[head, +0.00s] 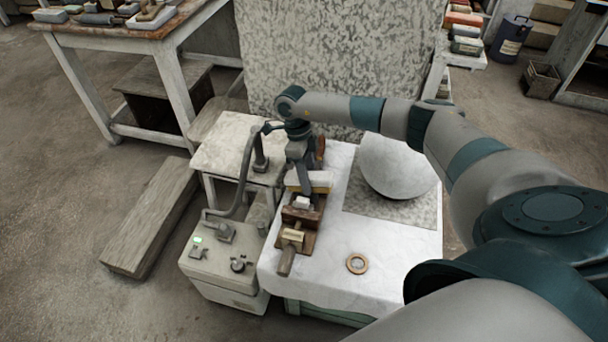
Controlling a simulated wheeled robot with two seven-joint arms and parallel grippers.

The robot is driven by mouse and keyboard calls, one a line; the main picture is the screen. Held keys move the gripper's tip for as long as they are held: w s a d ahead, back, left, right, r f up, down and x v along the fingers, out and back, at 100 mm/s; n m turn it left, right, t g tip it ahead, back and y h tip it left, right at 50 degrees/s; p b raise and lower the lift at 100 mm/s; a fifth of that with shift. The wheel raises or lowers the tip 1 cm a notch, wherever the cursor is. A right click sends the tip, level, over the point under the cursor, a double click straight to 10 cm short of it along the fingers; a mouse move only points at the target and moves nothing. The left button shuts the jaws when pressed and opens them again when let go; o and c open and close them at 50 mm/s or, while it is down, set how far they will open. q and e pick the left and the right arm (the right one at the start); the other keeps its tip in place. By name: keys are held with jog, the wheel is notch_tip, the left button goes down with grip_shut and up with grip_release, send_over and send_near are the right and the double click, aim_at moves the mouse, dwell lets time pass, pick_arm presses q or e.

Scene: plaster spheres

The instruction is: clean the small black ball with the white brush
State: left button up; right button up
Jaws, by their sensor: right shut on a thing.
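My right gripper (305,187) points down over the left part of the white-covered table. It is shut on a pale, yellow-edged thing (320,180) that looks like the white brush; the fingers hide part of it. Just below it in the picture, a small white block (302,202) shows above a brown wooden holder (301,216). Whether the gripper touches these I cannot tell. I cannot make out the small black ball in this view. A large pale plaster sphere (397,165) rests on a grey speckled mat (384,209) to the right of the gripper. My left gripper is out of view.
A wooden-handled tool (286,262) lies at the table's left front. A brass-coloured ring (357,264) lies near the front; the white cloth (330,245) around it is clear. A grey machine with a hose (222,262) stands left of the table. A speckled panel (335,60) stands behind.

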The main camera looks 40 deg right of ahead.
aim_at(294, 175)
jog(key=shift+s+d, duration=0.1)
dwell(0.5)
jog(key=shift+f, duration=0.1)
jog(key=shift+w+a+f+b, duration=0.1)
jog(key=shift+w+a+b, duration=0.6)
jog(key=shift+w+b, duration=0.1)
jog(key=shift+w+a+f+b, duration=0.35)
jog(key=shift+w+a+b, duration=0.25)
jog(key=shift+w+b, duration=0.1)
jog(key=shift+a+r, duration=0.1)
jog(key=shift+a, duration=0.05)
